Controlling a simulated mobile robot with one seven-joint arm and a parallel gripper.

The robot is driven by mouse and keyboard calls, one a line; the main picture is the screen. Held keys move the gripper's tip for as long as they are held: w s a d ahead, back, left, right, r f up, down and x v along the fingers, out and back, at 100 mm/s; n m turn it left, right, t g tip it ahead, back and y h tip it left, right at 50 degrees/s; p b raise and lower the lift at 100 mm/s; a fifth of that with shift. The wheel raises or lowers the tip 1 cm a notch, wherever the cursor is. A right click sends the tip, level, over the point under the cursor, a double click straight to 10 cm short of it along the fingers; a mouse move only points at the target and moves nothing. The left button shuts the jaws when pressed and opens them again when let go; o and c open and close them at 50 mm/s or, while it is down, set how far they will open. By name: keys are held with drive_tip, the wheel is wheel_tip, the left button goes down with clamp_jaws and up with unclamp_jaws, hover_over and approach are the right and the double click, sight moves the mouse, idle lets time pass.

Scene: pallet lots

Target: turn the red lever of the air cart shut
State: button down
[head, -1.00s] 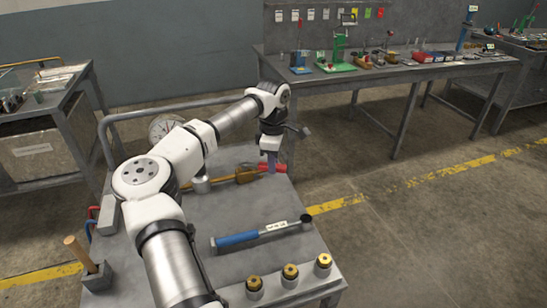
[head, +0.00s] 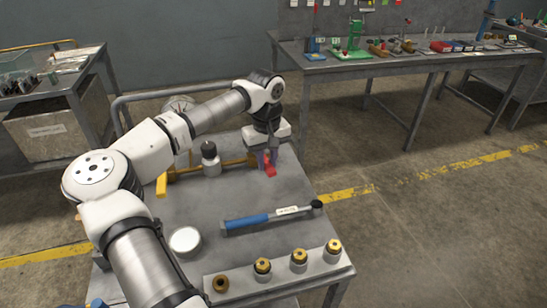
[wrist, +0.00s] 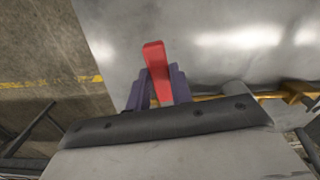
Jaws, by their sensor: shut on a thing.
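The red lever (head: 270,171) sits at the right end of a brass pipe (head: 238,162) on the air cart's grey top (head: 290,190). My gripper (head: 265,157) is shut on the lever, with its body above it. In the wrist view the lever (wrist: 154,58) stands between the two purple fingers (wrist: 156,88), and its free end sticks out past them. The lever lies across the line of the pipe, its free end toward the cart's front. The lever's pivot is hidden by my gripper.
A blue-handled tool (head: 247,222) lies across the cart's middle. Several brass fittings (head: 299,257) stand along the front edge, and a round white-topped object (head: 185,241) stands left of it. A yellow handle (head: 161,185) is at the pipe's left. A workbench (head: 400,62) stands behind.

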drive_tip(key=shift+s+a+m, duration=0.25)
drive_tip(key=shift+a+m, duration=0.45)
drive_tip(key=shift+m, duration=0.2)
drive_tip(key=c, duration=1.2)
unclamp_jaws()
drive_tip(key=shift+a, duration=0.1)
drive_tip(key=shift+c, duration=0.2)
wheel_tip(320, 180, up, 14)
drive_tip(key=b, duration=0.1)
drive_tip(key=shift+b, duration=0.3)
drive_tip(key=shift+f, duration=0.1)
